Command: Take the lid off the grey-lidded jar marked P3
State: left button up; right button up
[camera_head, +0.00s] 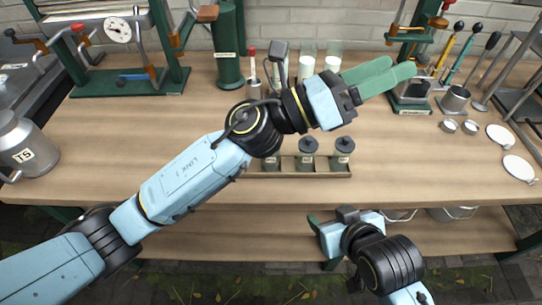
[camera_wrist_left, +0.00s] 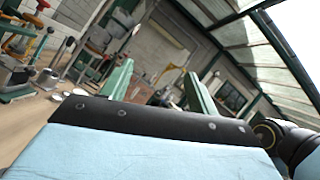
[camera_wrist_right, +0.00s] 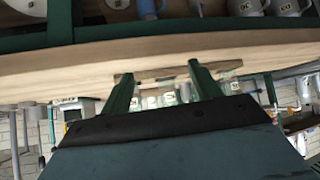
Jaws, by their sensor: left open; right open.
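Several small jars with dark grey lids stand in a wooden tray (camera_head: 310,175) at the middle of the bench; a middle jar (camera_head: 308,154) and a right jar (camera_head: 345,152) show clearly. Their labels are too small to read, so I cannot tell which is P3. My left arm hides part of the row. My left gripper (camera_head: 402,70) is open and empty, raised above the bench to the right of and beyond the tray. My right gripper (camera_head: 326,221) is open and empty, low in front of the bench edge. Its fingers also show in the right wrist view (camera_wrist_right: 160,82).
A TS churn (camera_head: 22,148) stands at far left. A green press (camera_head: 125,75) and green cylinder (camera_head: 228,55) stand at the back. Small cups (camera_head: 449,126) and white discs (camera_head: 519,168) lie at right. The bench left of the tray is bare beneath my arm.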

jog(key=w+a, duration=0.1)
pick_arm(q)
notch_tip(320, 180, down, 14)
jog(key=s+m+g+y, duration=0.2)
jog(key=m+g+y, duration=0.6)
jog(key=m+y, duration=0.75)
jog(key=w+a+m+t+y, duration=0.1)
jog(key=w+a+m+y, duration=0.1)
jog(key=w+a, duration=0.1)
jog(key=w+a+f+m+t+y, duration=0.1)
jog(key=w+a+y, duration=0.1)
jog(key=w+a, duration=0.2)
jog(key=w+a+m+t+y, duration=0.2)
jog(key=w+a+y, duration=0.1)
jog(key=a, duration=0.4)
jog(key=shift+w+a+f+m, duration=0.25)
jog(key=shift+w+f+m, duration=0.15)
jog(key=shift+w, duration=0.15)
jog(key=shift+w+a+r, duration=0.1)
jog(key=shift+a, duration=0.05)
pick_arm(e)
jog(key=n+t+y, duration=0.1)
jog(key=t+y, duration=0.1)
jog(key=t, duration=0.2)
send_near(274, 159)
jog(key=x, duration=1.2)
jog(key=shift+w, duration=0.1)
jog(key=shift+c, duration=0.4)
